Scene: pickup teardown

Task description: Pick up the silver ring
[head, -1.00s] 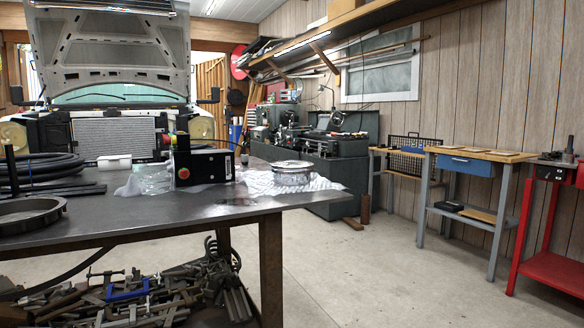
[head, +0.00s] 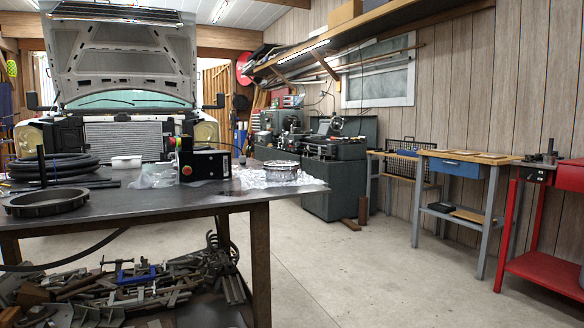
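The silver ring (head: 281,172) is a shiny, low, round metal piece. It lies flat on a crumpled white cloth or sheet (head: 310,181) near the right end of the dark metal table (head: 150,204). My gripper is not in view, and nothing is seen touching the ring. A wider dark grey ring (head: 45,204) lies at the table's left front.
Left of the silver ring stand a black box with a red button (head: 205,166) and clear plastic wrap (head: 153,177). Coiled black hose (head: 65,167) lies farther left. Clamps (head: 140,285) crowd the lower shelf. Concrete floor (head: 370,265) is open right of the table.

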